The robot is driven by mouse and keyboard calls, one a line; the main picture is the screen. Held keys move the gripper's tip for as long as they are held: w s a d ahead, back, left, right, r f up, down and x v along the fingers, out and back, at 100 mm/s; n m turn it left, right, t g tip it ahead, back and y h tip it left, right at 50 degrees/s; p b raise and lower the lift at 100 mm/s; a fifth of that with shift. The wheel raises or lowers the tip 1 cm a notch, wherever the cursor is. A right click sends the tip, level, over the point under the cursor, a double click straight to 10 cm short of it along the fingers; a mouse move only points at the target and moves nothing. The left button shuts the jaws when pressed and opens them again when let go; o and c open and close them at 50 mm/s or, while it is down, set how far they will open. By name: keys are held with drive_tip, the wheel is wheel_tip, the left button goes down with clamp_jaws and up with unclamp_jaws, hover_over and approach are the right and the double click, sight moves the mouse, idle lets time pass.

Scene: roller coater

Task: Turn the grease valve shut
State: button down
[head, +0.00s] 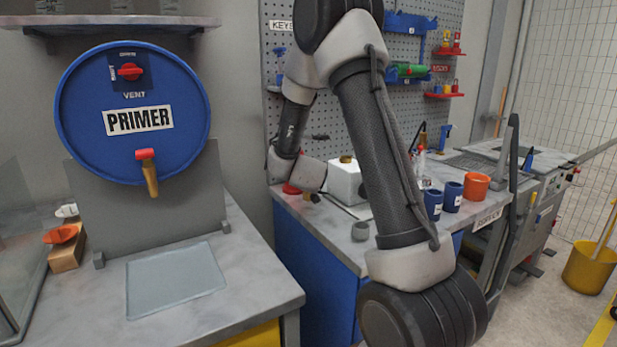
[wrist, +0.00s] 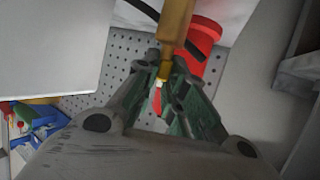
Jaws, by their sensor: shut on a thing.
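My gripper (wrist: 165,88) fills the lower middle of the wrist view, its two dark fingers drawn together. A brass-coloured part (wrist: 176,28) comes down from the top of that view to the fingertips, with a pale tip and a small red piece between the fingers. I take it to be the grease valve and the fingers to be closed on it; the exact contact is partly hidden. A red cylinder (wrist: 207,40) stands right beside it. In the head view my wrist is low by the bench's back left corner, and the fingers cannot be made out.
A white box (head: 344,183) with a brass cap stands on the blue bench (head: 318,257), close to my wrist. Blue cups (head: 433,204) and an orange cup (head: 476,185) stand further right. A pegboard (head: 345,128) is behind. The primer drum (head: 180,95) is left.

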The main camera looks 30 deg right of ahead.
drive_tip(key=m+g+h, duration=0.1)
drive_tip(key=m+h, duration=0.1)
drive_tip(key=m+g+h, duration=0.1)
drive_tip(key=shift+w+a+m+g+h, duration=0.25)
drive_tip(key=shift+m+g+h, duration=0.05)
drive_tip(key=shift+m+h, duration=0.1)
drive_tip(key=m+g+h, duration=0.2)
drive_tip(key=m+g, duration=0.1)
drive_tip(key=shift+w+a+m+g, duration=0.1)
drive_tip(key=shift+w+m+g, duration=0.05)
drive_tip(key=shift+m+g, duration=0.15)
drive_tip(key=m+g+h, duration=0.1)
drive_tip(key=m+g, duration=0.3)
drive_tip(key=g, duration=0.1)
drive_tip(key=shift+w+m+h, duration=0.2)
drive_tip(key=shift+m+h, duration=0.1)
drive_tip(key=shift+h, duration=0.1)
drive_tip(key=shift+r+g, duration=0.1)
drive_tip(key=shift+g, duration=0.2)
drive_tip(key=c, duration=1.5)
unclamp_jaws()
drive_tip(key=v, duration=0.7)
drive_tip(key=shift+a+r, duration=0.1)
drive_tip(key=shift+a, duration=0.1)
